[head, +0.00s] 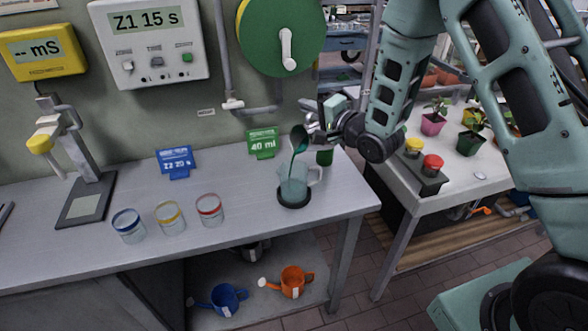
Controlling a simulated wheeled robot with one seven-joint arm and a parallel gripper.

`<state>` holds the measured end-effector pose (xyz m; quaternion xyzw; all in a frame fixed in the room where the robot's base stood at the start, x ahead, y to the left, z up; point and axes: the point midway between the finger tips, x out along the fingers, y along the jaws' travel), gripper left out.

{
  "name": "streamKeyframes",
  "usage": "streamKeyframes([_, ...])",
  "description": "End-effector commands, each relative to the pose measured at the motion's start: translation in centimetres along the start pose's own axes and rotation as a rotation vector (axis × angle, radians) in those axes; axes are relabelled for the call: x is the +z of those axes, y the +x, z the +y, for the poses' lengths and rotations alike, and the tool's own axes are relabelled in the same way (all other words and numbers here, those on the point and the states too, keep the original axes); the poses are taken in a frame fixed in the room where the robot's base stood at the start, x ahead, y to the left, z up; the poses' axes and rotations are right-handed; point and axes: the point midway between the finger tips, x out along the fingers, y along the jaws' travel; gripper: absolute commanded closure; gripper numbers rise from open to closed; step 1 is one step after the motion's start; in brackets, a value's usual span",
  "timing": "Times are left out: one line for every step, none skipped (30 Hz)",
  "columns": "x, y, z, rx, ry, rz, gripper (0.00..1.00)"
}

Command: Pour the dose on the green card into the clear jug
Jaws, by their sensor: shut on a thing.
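The green card (262,143) stands at the back of the bench and reads 40 ml. The clear jug (299,181), with a handle on its right, stands upright on a dark round base (294,202) near the bench's right end. My gripper (313,132) is shut on a small dark green vessel (299,139), tilted left above the jug. A thin green stream (292,164) runs from its lip down into the jug. The level in the jug is too small to read. My fingers partly hide the vessel.
A dark green container (324,157) stands behind the jug. A blue card (176,162) and glasses with blue (128,225), yellow (169,217) and red (209,209) rims stand to the left. Blue (224,299) and orange (292,281) watering cans sit below.

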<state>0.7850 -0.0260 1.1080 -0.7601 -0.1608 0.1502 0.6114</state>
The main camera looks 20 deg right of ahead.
Motion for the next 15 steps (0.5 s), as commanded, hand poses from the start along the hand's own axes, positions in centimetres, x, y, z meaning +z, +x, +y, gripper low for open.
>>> streamKeyframes([-0.11, 0.03, -0.02, -0.002, -0.003, 0.001, 1.0])
streamKeyframes([-0.32, 0.02, 0.04, -0.002, -0.005, 0.002, 1.0])
streamKeyframes([-0.17, 0.03, 0.01, -0.002, -0.006, 0.001, 1.0])
streamKeyframes([-0.28, 0.03, 0.04, -0.002, -0.008, 0.001, 1.0])
streamKeyframes([-0.49, 0.01, 0.09, -0.001, -0.01, 0.002, 1.0])
streamKeyframes([-0.35, 0.03, 0.06, -0.002, -0.01, 0.001, 1.0])
streamKeyframes([-0.44, 0.02, 0.1, -0.002, -0.012, 0.001, 1.0])
streamKeyframes([-0.56, 0.01, 0.13, -0.001, -0.013, 0.001, 1.0])
streamKeyframes([-0.46, 0.02, 0.1, -0.002, -0.014, 0.0, 1.0])
streamKeyframes([-0.52, 0.02, 0.12, -0.002, -0.015, 0.0, 1.0])
streamKeyframes([-0.62, 0.01, 0.15, -0.001, -0.017, 0.001, 1.0])
streamKeyframes([-0.54, 0.02, 0.13, -0.002, -0.017, 0.0, 1.0])
streamKeyframes([-0.58, 0.02, 0.15, -0.002, -0.019, 0.0, 1.0])
streamKeyframes([-0.64, 0.01, 0.17, -0.002, -0.02, 0.001, 1.0])
streamKeyframes([-0.59, 0.02, 0.15, -0.002, -0.021, 0.0, 1.0])
